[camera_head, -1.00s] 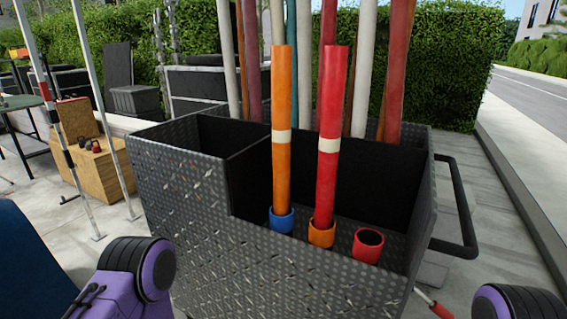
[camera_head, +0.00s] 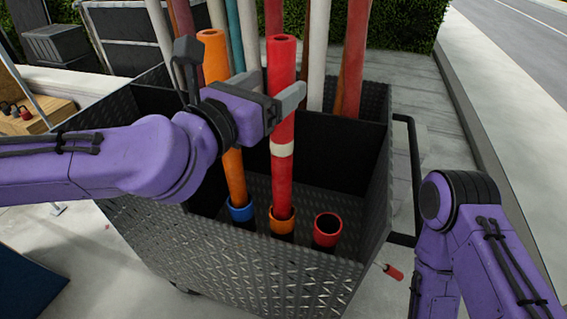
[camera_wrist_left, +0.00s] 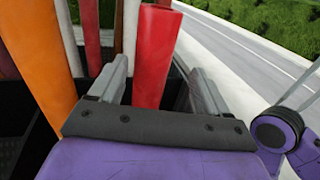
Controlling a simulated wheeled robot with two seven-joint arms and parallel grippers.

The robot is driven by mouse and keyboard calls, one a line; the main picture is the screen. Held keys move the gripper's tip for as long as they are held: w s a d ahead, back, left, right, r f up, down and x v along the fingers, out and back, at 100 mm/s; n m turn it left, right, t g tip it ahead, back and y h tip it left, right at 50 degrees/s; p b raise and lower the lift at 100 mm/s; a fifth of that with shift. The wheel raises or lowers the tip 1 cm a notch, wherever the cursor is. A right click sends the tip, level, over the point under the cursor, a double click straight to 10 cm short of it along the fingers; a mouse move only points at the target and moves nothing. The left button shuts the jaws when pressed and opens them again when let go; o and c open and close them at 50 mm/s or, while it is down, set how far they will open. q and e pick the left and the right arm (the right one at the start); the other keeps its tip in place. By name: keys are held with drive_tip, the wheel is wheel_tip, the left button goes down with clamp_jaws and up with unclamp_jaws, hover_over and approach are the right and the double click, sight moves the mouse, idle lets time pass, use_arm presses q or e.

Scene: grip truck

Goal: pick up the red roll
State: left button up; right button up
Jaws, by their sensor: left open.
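The red roll (camera_head: 281,182) is a tall red tube with a pale band. It stands upright in the orange ring holder (camera_head: 281,224) of the dark metal cart (camera_head: 240,270). My left gripper (camera_head: 279,83) reaches in from the left at the roll's upper part, above the band. Its jaws are open, with one finger on each side of the red roll (camera_wrist_left: 157,50), as the left wrist view shows. I cannot tell whether a finger touches it. My right arm stands at the right; its gripper is out of view.
An orange roll (camera_head: 233,175) stands in a blue ring (camera_head: 241,212) just left of the red one, close behind my left wrist. An empty red ring (camera_head: 327,229) is to the right. Several other poles stand behind. A black handle (camera_head: 414,180) sticks out from the cart's right side.

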sight(289, 75)
use_arm(q)
drive_tip(key=p+x, duration=0.1)
drive_tip(key=x, duration=0.1)
drive_tip(key=p+x, duration=0.1)
drive_tip(key=x, duration=0.1)
drive_tip(key=a+p+x, duration=0.1)
drive_tip(key=x, duration=0.1)
drive_tip(key=shift+w+f, duration=0.1)
drive_tip(key=shift+w, duration=0.3)
drive_tip(key=shift+w+d+f, duration=0.15)
drive_tip(key=shift+d, duration=0.15)
drive_tip(key=shift+a, duration=0.15)
drive_tip(key=c, duration=1)
clamp_jaws()
